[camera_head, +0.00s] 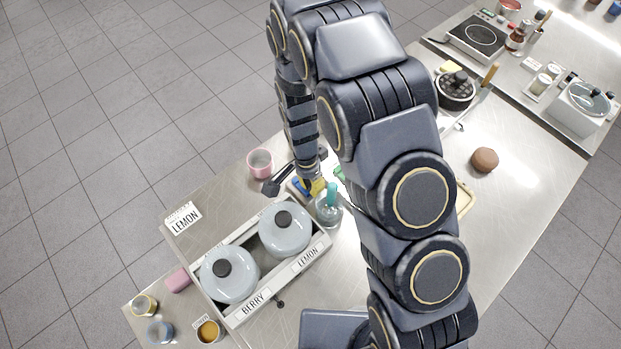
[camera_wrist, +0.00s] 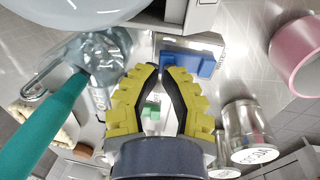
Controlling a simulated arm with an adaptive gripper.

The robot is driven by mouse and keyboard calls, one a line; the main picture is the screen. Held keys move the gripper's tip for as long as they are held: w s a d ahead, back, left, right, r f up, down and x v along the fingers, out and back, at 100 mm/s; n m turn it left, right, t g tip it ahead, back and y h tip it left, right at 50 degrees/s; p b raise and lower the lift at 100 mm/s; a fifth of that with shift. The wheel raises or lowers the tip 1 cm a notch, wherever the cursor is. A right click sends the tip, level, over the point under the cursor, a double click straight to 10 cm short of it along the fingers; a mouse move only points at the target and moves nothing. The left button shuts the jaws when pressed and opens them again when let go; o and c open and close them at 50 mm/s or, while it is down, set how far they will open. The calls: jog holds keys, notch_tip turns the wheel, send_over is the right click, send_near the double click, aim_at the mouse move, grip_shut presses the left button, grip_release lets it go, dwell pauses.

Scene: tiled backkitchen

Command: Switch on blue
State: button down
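A blue block-like part (camera_wrist: 188,62) shows just beyond my fingertips in the wrist view, on a pale base. It may be the blue switch; its on or off state cannot be told. In the head view a small blue patch (camera_head: 298,184) shows beside my gripper (camera_head: 313,190). My gripper's yellow fingers (camera_wrist: 161,70) have dark inner pads. They come together at the tips, with a gap lower down, and hold nothing visible. The fingertips are close to the blue part; contact cannot be told. A green piece (camera_wrist: 151,110) shows through the gap.
A glass jar with a teal handle (camera_head: 331,196) stands close to my gripper. A pink cup (camera_head: 260,162) is at the left. A tray with two lidded pots (camera_head: 285,226) is in front. A metal tin (camera_wrist: 245,125) stands at the right in the wrist view.

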jog(key=shift+s+d+f+t+y, duration=0.15)
jog(key=shift+f+t+y, duration=0.15)
jog(key=shift+f, duration=0.05)
jog(key=shift+r, duration=0.1)
dwell(0.3)
jog(key=shift+r, duration=0.75)
jog(key=shift+r, duration=0.55)
notch_tip(320, 180, up, 13)
jog(key=s+d, duration=0.1)
jog(key=shift+d+f, duration=0.15)
